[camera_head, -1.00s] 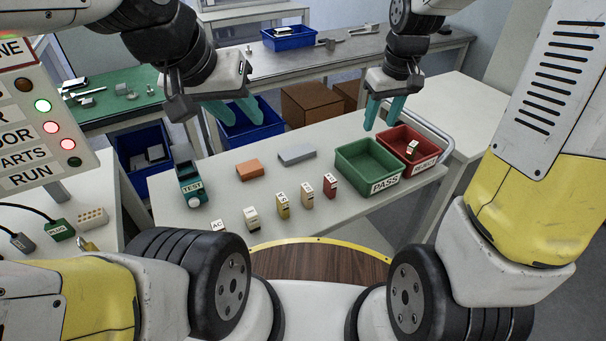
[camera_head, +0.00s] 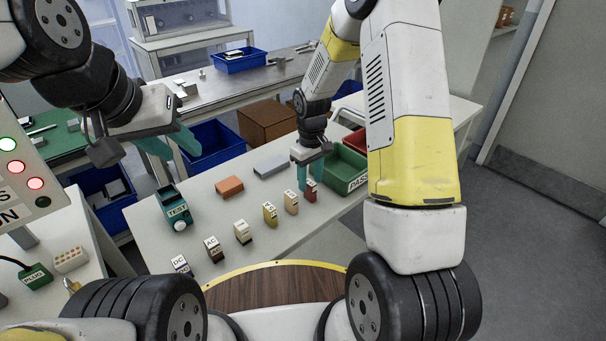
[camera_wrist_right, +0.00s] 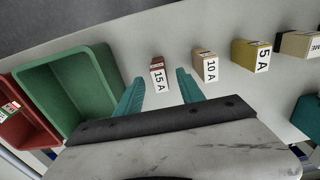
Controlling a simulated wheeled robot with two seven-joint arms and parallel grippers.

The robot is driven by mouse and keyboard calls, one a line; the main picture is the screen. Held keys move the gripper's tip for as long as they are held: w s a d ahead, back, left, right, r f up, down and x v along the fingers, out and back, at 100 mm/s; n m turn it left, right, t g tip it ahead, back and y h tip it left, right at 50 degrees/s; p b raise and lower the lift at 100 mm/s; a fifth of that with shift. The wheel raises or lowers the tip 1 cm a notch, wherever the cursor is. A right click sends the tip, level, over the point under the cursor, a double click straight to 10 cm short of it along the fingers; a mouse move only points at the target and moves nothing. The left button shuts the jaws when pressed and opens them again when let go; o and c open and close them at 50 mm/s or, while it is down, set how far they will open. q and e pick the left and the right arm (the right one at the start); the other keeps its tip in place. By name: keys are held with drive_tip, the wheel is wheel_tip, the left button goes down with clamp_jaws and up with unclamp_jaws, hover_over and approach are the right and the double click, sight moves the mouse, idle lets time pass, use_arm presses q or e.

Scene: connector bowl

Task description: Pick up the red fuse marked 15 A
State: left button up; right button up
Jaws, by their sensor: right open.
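The red fuse (camera_wrist_right: 159,76) marked 15 A stands upright on the white table in the right wrist view. In the head view the red fuse (camera_head: 311,190) is at the right end of a row of fuses. My right gripper (camera_wrist_right: 160,88) is open, with its teal fingers on either side of the red fuse's near side; I cannot tell whether they touch it. In the head view my right gripper (camera_head: 309,178) is right at the fuse. My left gripper (camera_head: 175,146) is over the table's far left edge, its fingers apart and empty.
A tan 10 A fuse (camera_wrist_right: 205,66) stands close beside the right finger, then a yellow 5 A fuse (camera_wrist_right: 249,56). The green PASS bin (camera_wrist_right: 72,96) is close on the left, with the red bin (camera_wrist_right: 22,124) beyond. A TEST device (camera_head: 174,208) stands at the table's left.

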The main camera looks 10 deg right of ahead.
wheel_tip(320, 180, down, 2)
drive_tip(key=shift+f, duration=0.15)
clamp_jaws()
idle(0.3)
